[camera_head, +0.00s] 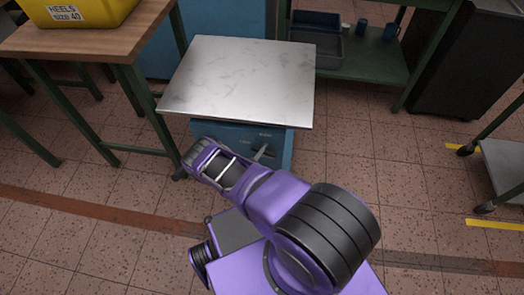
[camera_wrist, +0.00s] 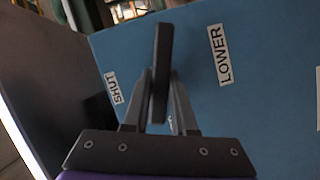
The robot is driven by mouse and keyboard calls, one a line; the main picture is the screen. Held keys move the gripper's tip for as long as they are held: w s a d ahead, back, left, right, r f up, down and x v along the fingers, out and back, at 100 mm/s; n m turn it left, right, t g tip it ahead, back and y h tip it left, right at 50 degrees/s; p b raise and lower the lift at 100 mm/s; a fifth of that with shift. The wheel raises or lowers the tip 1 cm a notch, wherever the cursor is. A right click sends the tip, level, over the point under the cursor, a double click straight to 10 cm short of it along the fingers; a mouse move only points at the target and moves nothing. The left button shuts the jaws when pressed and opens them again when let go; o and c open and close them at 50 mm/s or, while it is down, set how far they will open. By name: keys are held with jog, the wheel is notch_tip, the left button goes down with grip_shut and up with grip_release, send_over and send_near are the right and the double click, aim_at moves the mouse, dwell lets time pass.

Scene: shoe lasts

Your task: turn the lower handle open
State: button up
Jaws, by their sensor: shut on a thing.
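The lower handle (camera_wrist: 163,50) is a dark flat bar in front of a blue panel in the wrist view. My gripper (camera_wrist: 160,82) is shut on it, with one finger on each side. The bar runs roughly along the line of the LOWER label (camera_wrist: 219,55), which reads sideways to its right. A SHUT label (camera_wrist: 113,88) is to its left. In the head view the blue cabinet (camera_head: 278,152) stands beneath a pale marble-like top. A grey lever-like shape shows at its front; I cannot tell which part it is. My fingers are not clear there.
The marble-like top (camera_head: 245,75) overhangs the cabinet. A wooden table (camera_head: 95,40) with green legs and a yellow bin (camera_head: 90,10) stands left. A green shelf unit (camera_head: 370,70) with a grey tray is behind. Tiled floor (camera_head: 400,175) is clear on the right, before a cart.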

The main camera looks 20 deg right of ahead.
grip_shut()
jog(key=shift+f+n+h, duration=0.1)
jog(key=shift+n+h, duration=0.2)
jog(key=shift+n, duration=0.3)
jog(key=o, duration=0.8)
grip_release()
jog(key=shift+a, duration=0.1)
